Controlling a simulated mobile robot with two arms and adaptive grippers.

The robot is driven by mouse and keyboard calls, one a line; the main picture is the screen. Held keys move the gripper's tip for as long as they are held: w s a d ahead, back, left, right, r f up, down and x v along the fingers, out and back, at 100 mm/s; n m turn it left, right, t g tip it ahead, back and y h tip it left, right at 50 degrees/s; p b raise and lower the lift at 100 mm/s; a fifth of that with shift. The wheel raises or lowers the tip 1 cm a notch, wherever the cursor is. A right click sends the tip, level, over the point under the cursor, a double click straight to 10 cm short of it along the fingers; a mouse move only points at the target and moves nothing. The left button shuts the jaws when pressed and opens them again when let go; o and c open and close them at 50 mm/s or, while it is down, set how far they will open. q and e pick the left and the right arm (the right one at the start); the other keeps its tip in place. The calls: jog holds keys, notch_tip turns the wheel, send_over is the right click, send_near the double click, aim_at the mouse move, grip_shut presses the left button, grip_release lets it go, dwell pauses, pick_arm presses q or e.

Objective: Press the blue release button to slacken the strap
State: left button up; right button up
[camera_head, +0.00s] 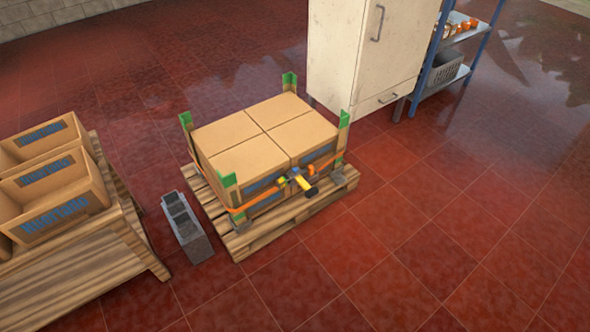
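An orange strap (261,196) runs around the lower part of a block of cardboard boxes (246,163) on a wooden pallet (243,244). On the front side of the load, a tensioner with a yellow handle (304,183) and a dark end sits on the strap. A small blue part (295,172) shows at the upper end of the handle and seems to be the release button, though it is too small to tell its state. The strap looks close against the boxes; its tension cannot be told. Neither of my grippers is in view.
Green corner protectors (229,181) stand at the load's corners. A grey block (187,229) stands left of the pallet, beside a wooden table (85,262) with open cartons (62,200). A white cabinet (350,60) and blue shelf (446,75) stand behind. The red floor at front right is clear.

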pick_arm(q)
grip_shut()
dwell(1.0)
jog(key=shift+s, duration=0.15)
